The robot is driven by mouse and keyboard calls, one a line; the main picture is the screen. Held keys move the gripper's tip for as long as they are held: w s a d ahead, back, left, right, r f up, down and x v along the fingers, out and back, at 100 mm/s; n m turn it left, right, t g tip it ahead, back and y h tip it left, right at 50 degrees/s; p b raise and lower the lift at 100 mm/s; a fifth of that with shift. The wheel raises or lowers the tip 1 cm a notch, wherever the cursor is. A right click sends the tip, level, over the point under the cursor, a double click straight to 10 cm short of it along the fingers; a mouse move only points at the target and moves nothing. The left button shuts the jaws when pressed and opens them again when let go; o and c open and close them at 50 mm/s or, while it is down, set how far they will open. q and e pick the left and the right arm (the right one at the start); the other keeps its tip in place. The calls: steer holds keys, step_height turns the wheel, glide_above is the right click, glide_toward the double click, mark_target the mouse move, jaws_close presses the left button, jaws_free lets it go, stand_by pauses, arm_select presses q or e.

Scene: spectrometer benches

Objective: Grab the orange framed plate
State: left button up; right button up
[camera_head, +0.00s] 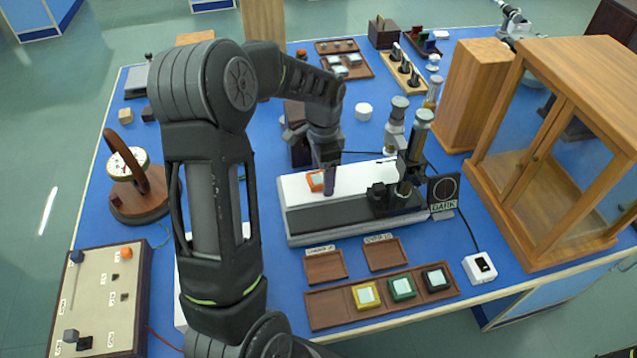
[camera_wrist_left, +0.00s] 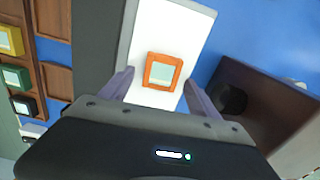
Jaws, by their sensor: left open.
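The orange framed plate (camera_wrist_left: 162,72) has a pale square centre and lies on the white top of the bench instrument (camera_wrist_left: 158,28). In the head view, the plate (camera_head: 314,181) is partly hidden behind my left gripper (camera_head: 329,184). In the left wrist view, my left gripper (camera_wrist_left: 158,92) is open, with one finger to each side of the plate. The plate sits between and slightly beyond the fingertips, and no touch shows. My right gripper is not in view.
A tray (camera_head: 325,314) with yellow, green and black framed plates lies in front. Two small labelled trays (camera_head: 324,266) lie behind it. A microscope-like column (camera_head: 410,160) stands right of the plate. A brown block (camera_wrist_left: 265,110) is close beside the gripper.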

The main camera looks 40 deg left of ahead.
arm_select(q)
steer(key=shift+c, duration=0.5)
steer(key=c, duration=1.3)
